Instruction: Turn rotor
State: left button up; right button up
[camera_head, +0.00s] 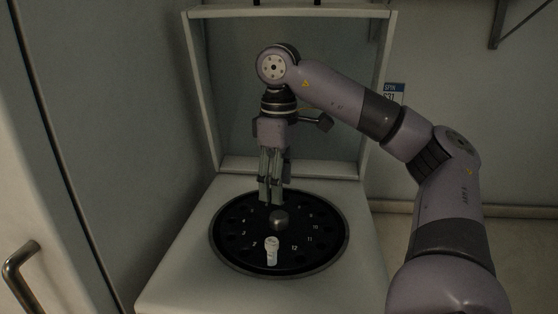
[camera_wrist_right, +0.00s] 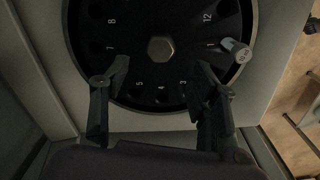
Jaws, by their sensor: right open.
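The rotor (camera_head: 322,250) is a black round disc with a ring of numbered holes, set in a pale machine top. It also fills the upper part of the right wrist view (camera_wrist_right: 185,20). A metal knob (camera_head: 280,220) stands at its centre, seen as a hexagon in the wrist view (camera_wrist_right: 160,49). A white capped vial (camera_head: 271,250) stands on the near side between 2 and 12, beside number 1 in the wrist view (camera_wrist_right: 236,49). My right gripper (camera_head: 270,199) points down over the far part of the disc. Its fingers (camera_wrist_right: 160,82) are spread and empty. My left gripper is out of view.
A pale upright frame (camera_head: 205,90) rises behind the rotor, like a raised lid. A tall cabinet side (camera_head: 95,120) with a metal handle (camera_head: 18,270) stands at the left. The machine top (camera_head: 190,275) around the disc is clear.

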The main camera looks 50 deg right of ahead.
jog(key=shift+r, duration=2.25)
